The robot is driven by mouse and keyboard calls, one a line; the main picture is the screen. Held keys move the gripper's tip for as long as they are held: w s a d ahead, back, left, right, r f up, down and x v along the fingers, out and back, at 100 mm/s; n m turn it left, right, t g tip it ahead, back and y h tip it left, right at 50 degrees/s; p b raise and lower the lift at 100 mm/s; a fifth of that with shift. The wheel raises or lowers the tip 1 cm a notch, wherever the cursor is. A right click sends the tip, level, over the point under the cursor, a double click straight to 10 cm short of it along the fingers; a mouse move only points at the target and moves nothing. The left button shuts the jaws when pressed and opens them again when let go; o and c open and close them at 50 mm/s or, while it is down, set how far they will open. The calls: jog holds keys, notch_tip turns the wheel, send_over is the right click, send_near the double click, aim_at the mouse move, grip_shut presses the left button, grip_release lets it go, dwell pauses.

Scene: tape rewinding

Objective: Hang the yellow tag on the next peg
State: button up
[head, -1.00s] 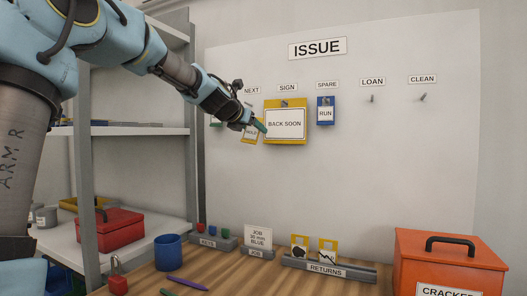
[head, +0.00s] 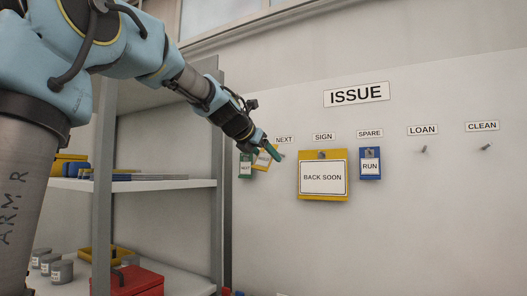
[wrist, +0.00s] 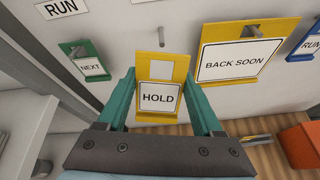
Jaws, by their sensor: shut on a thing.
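The yellow tag (wrist: 186,70), marked HOLD, is between the teal fingers of my gripper (wrist: 160,98) in the wrist view. It has an opening in its upper part. A bare peg (wrist: 162,41) shows on the wall just above the tag's top edge; the depth gap between them is unclear. The arm hides the area left of that label.
A green tag (wrist: 75,51) marked NEXT hangs left of the gripper. The yellow BACK SOON sign (head: 323,197) hangs close on the right, with the blue RUN tag (head: 370,176) beyond. The LOAN peg (head: 424,149) and CLEAN peg (head: 486,147) are bare. A grey shelf (head: 226,190) stands left.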

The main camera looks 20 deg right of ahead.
jog(key=shift+w+d+f+p, duration=0.1)
jog(key=shift+w+d+p, duration=0.85)
jog(key=shift+d+p, duration=0.45)
jog(key=shift+w+d+f+p, duration=0.1)
jog(key=shift+w+d+p, duration=0.95)
jog(key=shift+p, duration=0.5)
jog(key=shift+w+d+f+p, duration=0.3)
jog(key=shift+d+f, duration=0.2)
jog(key=shift+f, duration=0.05)
jog(key=o, duration=1.3)
jog(key=shift+o, duration=0.2)
